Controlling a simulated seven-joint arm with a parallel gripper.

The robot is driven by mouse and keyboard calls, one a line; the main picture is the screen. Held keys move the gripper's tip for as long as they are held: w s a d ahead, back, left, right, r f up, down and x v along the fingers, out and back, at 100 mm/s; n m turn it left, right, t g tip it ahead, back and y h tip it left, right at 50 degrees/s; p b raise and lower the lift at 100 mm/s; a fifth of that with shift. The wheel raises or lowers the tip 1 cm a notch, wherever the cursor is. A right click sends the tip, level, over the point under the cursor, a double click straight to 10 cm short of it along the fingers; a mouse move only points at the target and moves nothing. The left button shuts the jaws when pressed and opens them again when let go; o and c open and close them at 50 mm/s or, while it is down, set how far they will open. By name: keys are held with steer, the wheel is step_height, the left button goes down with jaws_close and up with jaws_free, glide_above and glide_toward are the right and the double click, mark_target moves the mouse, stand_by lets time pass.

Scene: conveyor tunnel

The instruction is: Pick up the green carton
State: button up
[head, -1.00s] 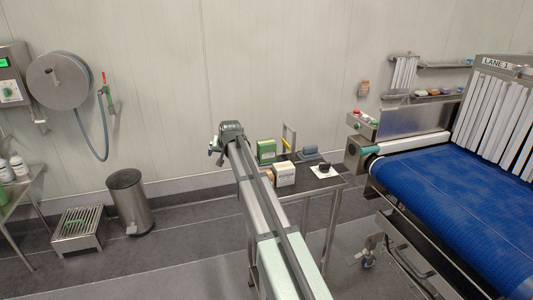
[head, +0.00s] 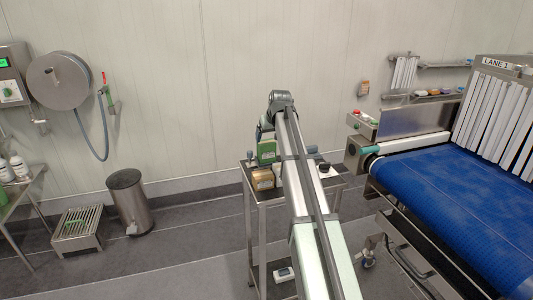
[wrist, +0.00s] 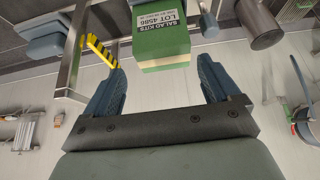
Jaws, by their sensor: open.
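The green carton (head: 266,150) stands on the small steel table, at its back left in the head view. My gripper (wrist: 160,66) is open, with a blue finger on each side of the carton's near end and a gap on both sides. Nothing is held. In the head view my arm reaches over the table and its wrist hides most of the gripper.
A brown box (head: 262,181) stands in front of the carton, with a white box (head: 277,172) partly hidden by my arm. A black round item (head: 324,168) lies to the right. The blue conveyor (head: 455,195) is farther right.

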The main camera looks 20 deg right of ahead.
mark_target(267, 142)
steer(key=shift+a+x, duration=0.2)
steer(key=shift+x, duration=4.1)
steer(key=shift+c, duration=0.2)
steer(key=c, duration=0.9)
steer(key=shift+r, duration=0.15)
step_height(267, 142, up, 10)
steer(key=shift+f, duration=0.1)
